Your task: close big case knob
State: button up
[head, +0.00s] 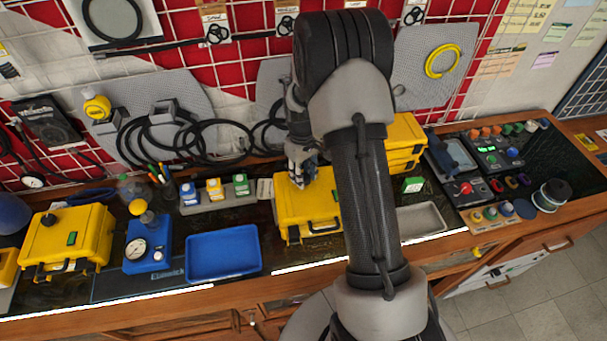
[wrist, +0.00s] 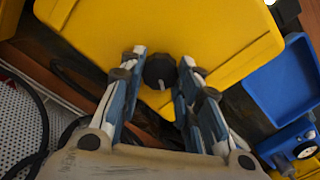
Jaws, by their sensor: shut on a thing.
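The big yellow case (head: 309,208) stands shut near the middle of the bench, partly hidden by my arm in the head view. In the wrist view its yellow lid (wrist: 170,30) fills the top. A round black knob (wrist: 160,70) with a pale pointer line sits near the edge of that lid. My gripper (wrist: 162,75) has its two blue-and-grey fingers on either side of the knob, shut on it. In the head view my gripper (head: 302,172) is over the back left part of the case, and the knob is hidden there.
A blue tray (head: 223,253) lies left of the case. A blue gauge box (head: 148,243) and another yellow case (head: 67,240) with a black knob stand farther left. Black hoses (head: 180,140) hang behind. A grey tray (head: 420,220) and control boxes (head: 480,160) are on the right.

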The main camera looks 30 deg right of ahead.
jog(key=m, duration=0.6)
jog(key=shift+m+b, duration=0.3)
jog(key=shift+b, duration=0.05)
jog(key=m, duration=0.5)
jog(key=shift+g+b, duration=0.3)
jog(key=o, duration=1.1)
jog(key=shift+c, duration=0.2)
notch_tip(320, 180, up, 12)
jog(key=w, duration=0.1)
jog(key=shift+a, duration=0.1)
